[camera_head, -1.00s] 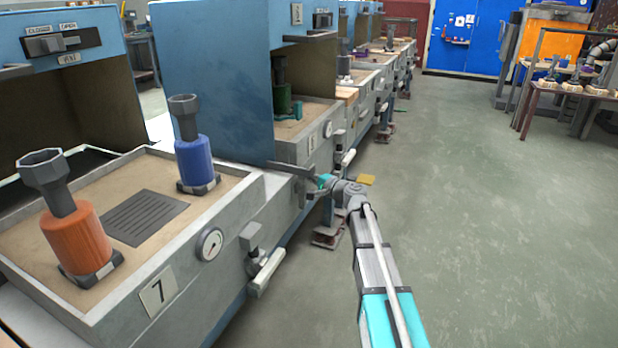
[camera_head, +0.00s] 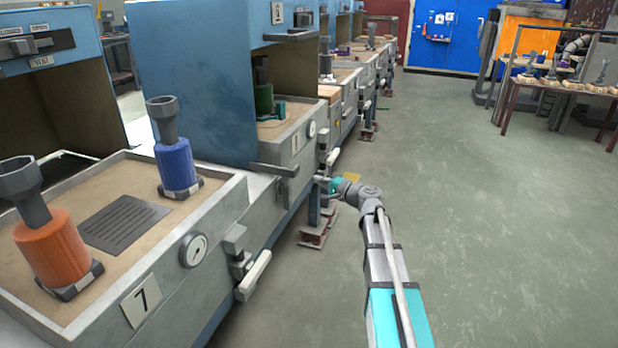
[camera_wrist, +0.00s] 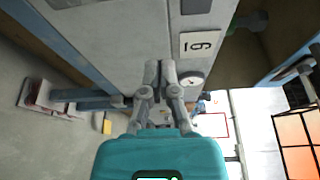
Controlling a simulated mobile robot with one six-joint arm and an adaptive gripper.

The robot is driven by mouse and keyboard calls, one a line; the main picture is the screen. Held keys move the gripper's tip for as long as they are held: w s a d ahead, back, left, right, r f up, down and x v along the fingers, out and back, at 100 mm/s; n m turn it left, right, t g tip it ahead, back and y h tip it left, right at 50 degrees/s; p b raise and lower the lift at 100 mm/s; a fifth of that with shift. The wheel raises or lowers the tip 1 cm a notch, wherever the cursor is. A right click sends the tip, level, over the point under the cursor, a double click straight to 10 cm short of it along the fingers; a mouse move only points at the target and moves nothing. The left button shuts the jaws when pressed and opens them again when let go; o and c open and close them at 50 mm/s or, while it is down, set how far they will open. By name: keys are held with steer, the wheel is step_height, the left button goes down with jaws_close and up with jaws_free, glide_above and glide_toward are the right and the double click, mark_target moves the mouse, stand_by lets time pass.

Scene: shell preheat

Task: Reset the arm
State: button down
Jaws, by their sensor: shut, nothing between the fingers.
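My arm reaches forward from the bottom right of the head view, with a teal section (camera_head: 400,318) near my body and a teal piece behind the hand. My gripper (camera_head: 318,180) is small there, beside the front of the second station, and its fingers are hard to make out. In the wrist view my gripper (camera_wrist: 160,66) shows its two grey fingers together, with nothing between them. The fingers point toward a grey station front with a number plate (camera_wrist: 199,43) and a round gauge (camera_wrist: 190,84). I cannot tell the exact gap to it.
The near station, plate 7 (camera_head: 141,301), holds an orange cylinder (camera_head: 54,248) and a blue cylinder (camera_head: 177,166), each with a grey top. A dark handle (camera_head: 274,169) juts out left of my gripper.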

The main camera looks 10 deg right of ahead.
steer(key=shift+s+d, duration=0.35)
steer(key=shift+s, duration=0.05)
steer(key=s+a+f+n+g+h+p, duration=0.1)
steer(key=s+a+f+n+g+p, duration=0.1)
steer(key=s+a+f+n+g, duration=0.35)
steer(key=s+a+f+n+g+h+p, duration=0.1)
steer(key=s+a+f+n+g+p, duration=0.2)
steer(key=s+a, duration=0.45)
steer(key=s+d+n+g+h+p, duration=0.1)
steer(key=s+d+g+h+p, duration=0.2)
steer(key=s, duration=0.5)
steer(key=s+d+n+g+h+p, duration=0.25)
steer(key=s+h, duration=0.25)
steer(key=s, duration=0.4)
step_height(320, 180, up, 37)
steer(key=p, duration=3.6)
steer(key=shift+w+m, duration=0.2)
steer(key=shift+m, duration=0.1)
steer(key=shift+a, duration=0.1)
